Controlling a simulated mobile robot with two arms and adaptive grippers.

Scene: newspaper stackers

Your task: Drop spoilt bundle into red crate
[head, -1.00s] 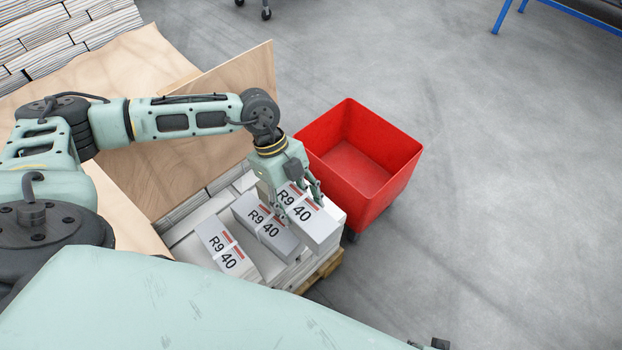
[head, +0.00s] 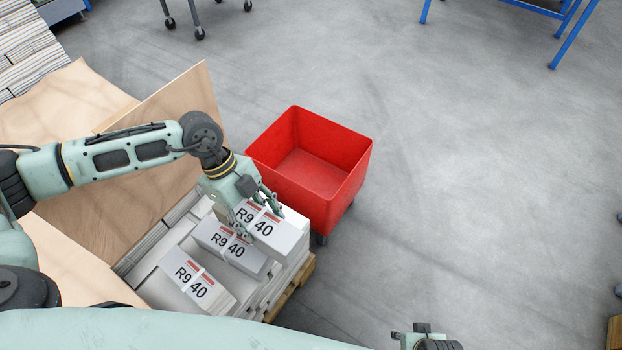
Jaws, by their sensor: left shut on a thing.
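My left gripper (head: 258,207) reaches down over the farthest right bundle (head: 274,230) on the pallet stack and is shut on it. The bundle is a pale block with a white band, a red mark and the print "R9 40". It sits at the stack's top right corner; I cannot see a gap beneath it. No damage shows on it. The red crate (head: 350,180) stands just beyond the stack to the right, open on top, with no contents visible. A small part of my right arm shows at the bottom edge; its fingers cannot be made out.
Two similar bundles, a middle one (head: 229,249) and a near one (head: 197,283), lie beside the held one. A plywood board (head: 150,150) stands upright left of the stack. Blue table legs (head: 575,35) and trolley wheels (head: 199,33) are far back. The floor right of the crate is clear.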

